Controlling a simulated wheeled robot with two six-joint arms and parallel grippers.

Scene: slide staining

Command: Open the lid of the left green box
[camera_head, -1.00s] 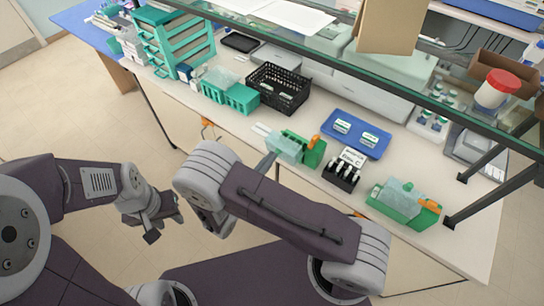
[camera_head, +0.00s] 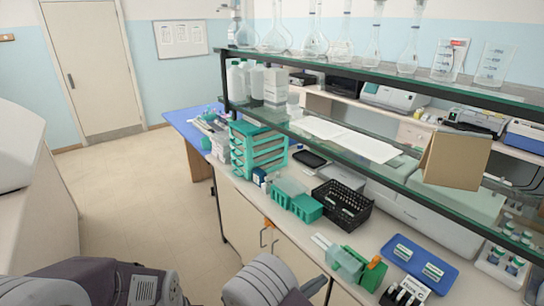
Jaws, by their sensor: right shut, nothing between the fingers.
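The left green box (camera_head: 372,275) stands on the bench near the bottom edge, with a pale translucent part (camera_head: 345,262) on its left side and an orange clip (camera_head: 375,262) at its top. I cannot tell from here whether its lid is shut. My right gripper (camera_head: 314,287) shows only in part at the bottom edge, left of the box and apart from it. It is shut and empty. My left gripper is out of view; only part of my left arm shows at the lower left. The right green box is out of view.
A blue tray (camera_head: 445,284) with small labelled items lies right of the box. A black basket (camera_head: 355,220), teal racks (camera_head: 307,208) and a teal drawer unit (camera_head: 238,155) stand farther left. A glass shelf (camera_head: 300,132) with a cardboard piece (camera_head: 455,160) overhangs the bench.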

